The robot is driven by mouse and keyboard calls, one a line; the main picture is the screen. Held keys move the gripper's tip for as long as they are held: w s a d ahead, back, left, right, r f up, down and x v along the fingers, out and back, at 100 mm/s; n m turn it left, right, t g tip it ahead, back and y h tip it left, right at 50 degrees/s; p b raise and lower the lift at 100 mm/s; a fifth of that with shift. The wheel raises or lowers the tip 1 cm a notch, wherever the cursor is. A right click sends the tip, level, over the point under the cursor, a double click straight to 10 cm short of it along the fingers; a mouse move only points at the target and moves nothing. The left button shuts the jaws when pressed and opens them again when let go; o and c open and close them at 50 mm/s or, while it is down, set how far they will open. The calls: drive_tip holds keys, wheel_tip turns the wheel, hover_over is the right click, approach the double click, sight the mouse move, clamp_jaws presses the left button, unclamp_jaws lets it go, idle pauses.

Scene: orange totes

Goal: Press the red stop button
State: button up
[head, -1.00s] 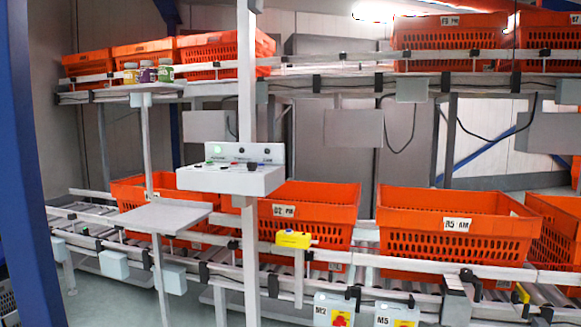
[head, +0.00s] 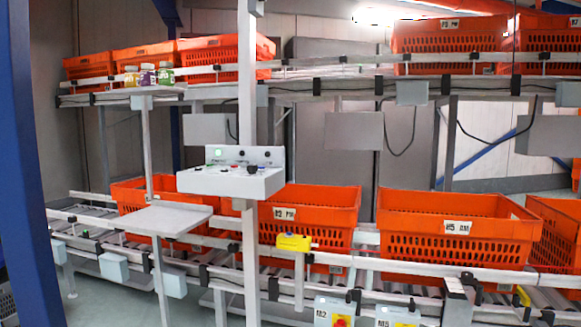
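A white control box (head: 230,183) is mounted on a pale upright post left of centre in the head view. Its sloped top carries several small controls, including a green one and a dark knob. A tiny reddish mark shows among them, but it is too small to tell whether it is the red stop button. A green light (head: 217,153) glows on the box's back panel. My gripper is not in view.
Orange totes stand on the lower roller conveyor, including one tote (head: 445,215) at right, and on the upper shelf. A yellow box (head: 293,242) stands on the front rail. A grey shelf plate (head: 160,219) juts out at left. A blue post (head: 28,170) stands at far left.

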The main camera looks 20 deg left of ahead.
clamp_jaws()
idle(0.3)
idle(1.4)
